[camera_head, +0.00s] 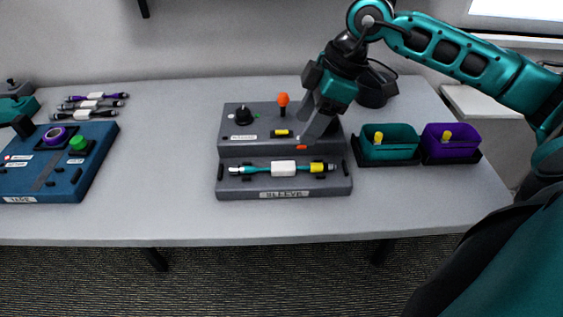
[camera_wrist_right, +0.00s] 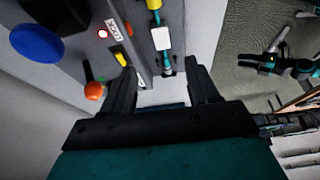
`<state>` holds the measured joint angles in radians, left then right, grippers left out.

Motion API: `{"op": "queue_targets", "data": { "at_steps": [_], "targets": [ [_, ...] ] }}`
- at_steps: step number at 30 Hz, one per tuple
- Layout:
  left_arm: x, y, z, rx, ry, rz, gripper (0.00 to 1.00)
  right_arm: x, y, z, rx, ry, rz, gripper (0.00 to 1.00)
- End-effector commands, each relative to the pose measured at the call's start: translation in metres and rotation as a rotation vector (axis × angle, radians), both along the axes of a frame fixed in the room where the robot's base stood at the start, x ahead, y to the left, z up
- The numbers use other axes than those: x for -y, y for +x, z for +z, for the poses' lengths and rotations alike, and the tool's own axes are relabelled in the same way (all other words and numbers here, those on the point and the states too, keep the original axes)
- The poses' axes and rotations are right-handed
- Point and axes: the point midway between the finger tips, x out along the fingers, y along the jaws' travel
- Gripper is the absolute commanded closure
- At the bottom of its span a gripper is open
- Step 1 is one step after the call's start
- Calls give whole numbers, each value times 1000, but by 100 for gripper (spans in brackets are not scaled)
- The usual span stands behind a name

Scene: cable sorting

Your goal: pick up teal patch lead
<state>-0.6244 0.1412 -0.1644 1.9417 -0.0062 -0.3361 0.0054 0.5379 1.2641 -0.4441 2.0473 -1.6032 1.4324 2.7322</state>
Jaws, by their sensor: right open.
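The teal patch lead (camera_head: 256,169) lies across the front step of the grey SLEEVE fixture (camera_head: 335,187), with a white sleeve around its middle and a yellow part near its right end. In the right wrist view the lead (camera_wrist_right: 165,57) runs upward from between the fingers. My right gripper (camera_head: 312,132) is open and empty, pointing down over the right part of the fixture, behind the lead; it also shows in the wrist view (camera_wrist_right: 163,88). At the left edge, a teal and black part looks like my left gripper (camera_head: 22,126); its fingers are unclear.
Teal (camera_head: 388,153) and purple (camera_head: 450,153) bins stand right. A blue fixture (camera_head: 85,165) and several leads (camera_head: 92,104) are left. Table between fixtures is clear.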

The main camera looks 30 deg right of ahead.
Motion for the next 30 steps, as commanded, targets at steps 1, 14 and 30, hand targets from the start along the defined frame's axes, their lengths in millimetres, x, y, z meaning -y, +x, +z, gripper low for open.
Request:
{"op": "queue_targets", "data": {
  "at_steps": [1,14,30],
  "targets": [
    [0,-1,-1,-2,0,0,57,-5,1,-11,-5,4,3,40],
    [-1,-2,-3,-6,2,1,57,-23,12,-59,-2,6,4,40],
    [-2,-2,-2,-4,3,1,57,-40,22,-101,0,5,5,40]
  ]
}}
